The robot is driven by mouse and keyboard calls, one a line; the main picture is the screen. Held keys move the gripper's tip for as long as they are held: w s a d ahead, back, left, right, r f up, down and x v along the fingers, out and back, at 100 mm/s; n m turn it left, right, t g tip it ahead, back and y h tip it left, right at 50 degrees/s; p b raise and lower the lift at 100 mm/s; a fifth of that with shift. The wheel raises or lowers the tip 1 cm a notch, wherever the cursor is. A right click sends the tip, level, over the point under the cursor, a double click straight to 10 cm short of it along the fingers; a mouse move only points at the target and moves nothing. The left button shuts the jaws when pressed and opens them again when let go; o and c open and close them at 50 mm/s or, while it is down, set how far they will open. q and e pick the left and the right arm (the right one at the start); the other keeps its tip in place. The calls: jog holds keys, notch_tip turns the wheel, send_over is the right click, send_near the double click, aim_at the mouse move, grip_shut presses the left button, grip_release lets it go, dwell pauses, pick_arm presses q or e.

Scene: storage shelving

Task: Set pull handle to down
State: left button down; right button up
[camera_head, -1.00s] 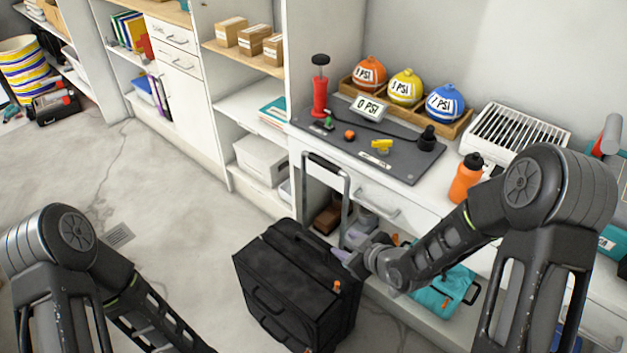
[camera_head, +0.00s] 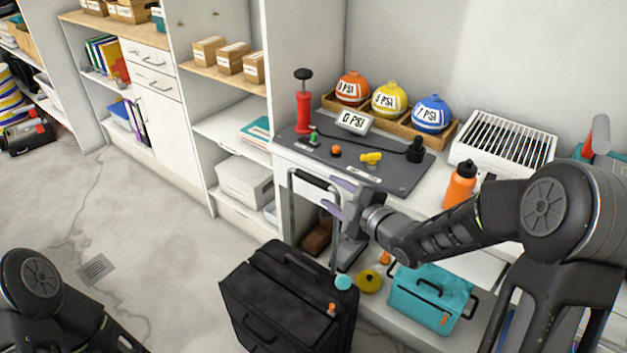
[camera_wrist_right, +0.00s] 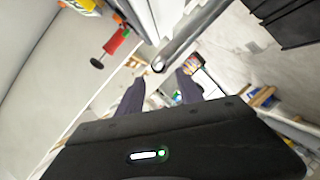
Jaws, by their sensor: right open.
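The black suitcase (camera_head: 285,300) stands on the floor at lower centre in the head view. Its grey pull handle (camera_head: 313,181) is extended upward, with its top bar just below the desk edge. My right gripper (camera_head: 336,197) is open beside the upper right part of the handle, its purple fingers pointing left toward it. In the right wrist view, the handle (camera_wrist_right: 192,32) runs in from the top and ends near and above the two spread fingers (camera_wrist_right: 159,92). Nothing is between the fingertips. The suitcase (camera_wrist_right: 285,22) shows at upper right there. My left gripper is out of the picture.
The white desk behind carries a dark mat (camera_head: 395,175), a red pump (camera_head: 303,108) and an orange bottle (camera_head: 460,185). Floor to the left is clear.

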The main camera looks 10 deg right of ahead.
aim_at(321, 184)
jog(key=shift+x, duration=3.85)
grip_shut()
